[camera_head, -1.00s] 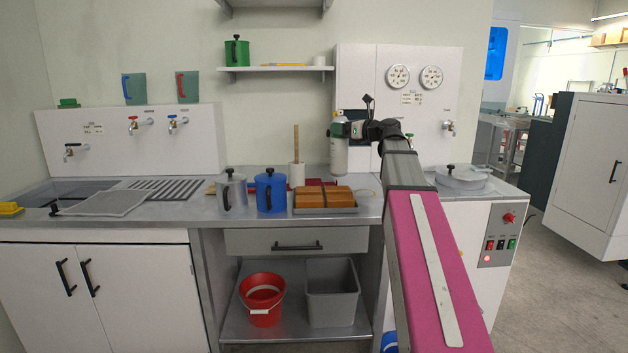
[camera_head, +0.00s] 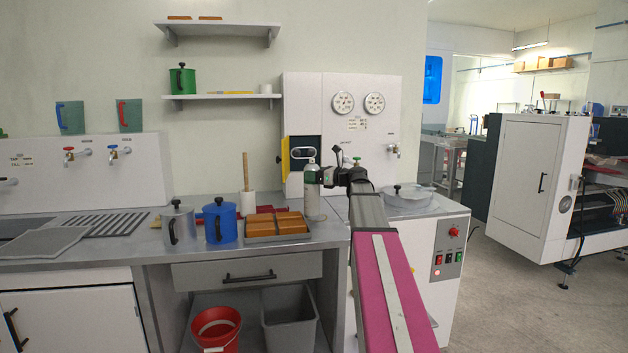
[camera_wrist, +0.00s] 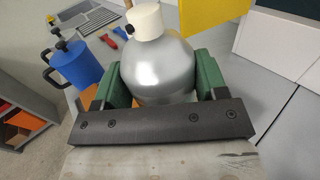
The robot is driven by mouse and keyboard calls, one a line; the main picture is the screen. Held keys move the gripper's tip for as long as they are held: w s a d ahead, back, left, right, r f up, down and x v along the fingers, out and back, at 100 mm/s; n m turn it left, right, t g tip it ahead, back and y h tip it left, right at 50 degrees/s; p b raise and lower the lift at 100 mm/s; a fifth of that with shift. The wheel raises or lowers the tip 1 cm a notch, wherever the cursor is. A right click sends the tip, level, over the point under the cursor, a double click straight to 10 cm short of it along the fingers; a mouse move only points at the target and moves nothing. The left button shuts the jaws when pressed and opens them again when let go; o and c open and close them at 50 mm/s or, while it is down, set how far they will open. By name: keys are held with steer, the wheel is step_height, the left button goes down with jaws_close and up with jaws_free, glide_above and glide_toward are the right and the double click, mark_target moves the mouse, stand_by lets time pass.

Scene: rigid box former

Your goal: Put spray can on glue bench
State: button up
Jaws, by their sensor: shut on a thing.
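The spray can is a silver cylinder with a pale cap. It is upright in my gripper (camera_head: 314,178), and its body (camera_head: 311,204) shows below the jaws. In the wrist view the silver can (camera_wrist: 158,72) sits between the two green fingers, with its cap towards the top. My gripper is shut on it. The grey metal bench (camera_head: 110,255), which looks like the glue bench, runs along the wall. The can appears over its right part, beside a tray of orange-brown blocks. I cannot tell whether its base touches the surface.
The block tray (camera_head: 278,236), blue jug (camera_head: 219,222) and grey jug (camera_head: 178,225) stand left of the can. A white roll with a wooden stick (camera_head: 247,196) is behind. A yellow panel (camera_head: 285,160) is close behind the can. A lidded pan (camera_head: 408,198) stands to the right.

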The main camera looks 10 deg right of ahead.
steer(key=shift+f, duration=0.95)
steer(key=o, duration=1.5)
